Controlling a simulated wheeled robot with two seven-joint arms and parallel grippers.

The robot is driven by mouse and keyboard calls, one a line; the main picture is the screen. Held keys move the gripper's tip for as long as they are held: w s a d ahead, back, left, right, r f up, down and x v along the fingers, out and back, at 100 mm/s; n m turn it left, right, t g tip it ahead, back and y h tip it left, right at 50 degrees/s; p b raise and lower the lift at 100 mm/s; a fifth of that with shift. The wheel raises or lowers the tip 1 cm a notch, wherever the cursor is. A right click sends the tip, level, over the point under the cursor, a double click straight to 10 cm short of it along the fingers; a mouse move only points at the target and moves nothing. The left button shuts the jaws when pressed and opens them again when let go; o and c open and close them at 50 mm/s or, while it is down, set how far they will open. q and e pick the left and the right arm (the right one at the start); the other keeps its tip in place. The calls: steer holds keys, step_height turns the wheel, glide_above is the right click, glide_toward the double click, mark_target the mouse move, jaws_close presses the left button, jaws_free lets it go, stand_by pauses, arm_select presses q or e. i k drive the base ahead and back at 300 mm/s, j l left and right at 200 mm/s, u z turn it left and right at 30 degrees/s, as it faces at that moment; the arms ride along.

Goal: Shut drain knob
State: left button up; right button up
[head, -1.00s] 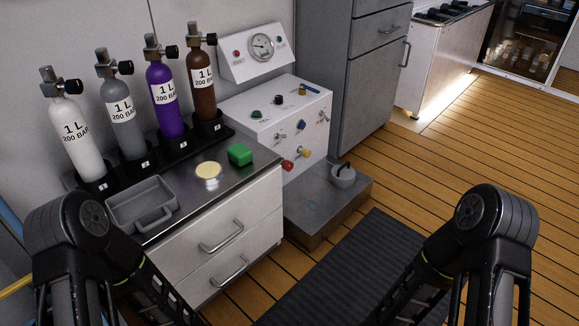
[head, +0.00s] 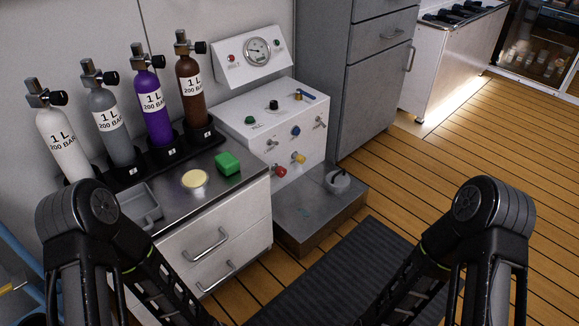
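The white fill panel (head: 262,140) stands in the middle of the head view, right of the counter. Its top and front carry a green knob (head: 250,121), a black knob (head: 273,105), a blue knob (head: 295,131), a red knob (head: 280,171) and a yellow knob (head: 299,157). A brass fitting with a blue lever (head: 307,96) sits on the top right. The labels are too small to read, so I cannot tell which one is the drain knob. Both my forearms run down out of the bottom edge. Neither gripper shows.
A low metal step (head: 300,210) bears a grey round item (head: 337,181). A dark mat (head: 340,275) lies before it.

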mark_target(281, 171)
steer(key=i+l+u, duration=0.2)
steer(key=l, duration=0.85)
steer(key=i+l+u, duration=0.2)
steer(key=l, duration=0.9)
steer(key=i+l+u, duration=0.2)
steer(key=l, duration=0.9)
steer(key=i+l+u, duration=0.2)
steer(key=l, duration=0.95)
steer(key=k+j, duration=0.05)
steer(key=k, duration=0.05)
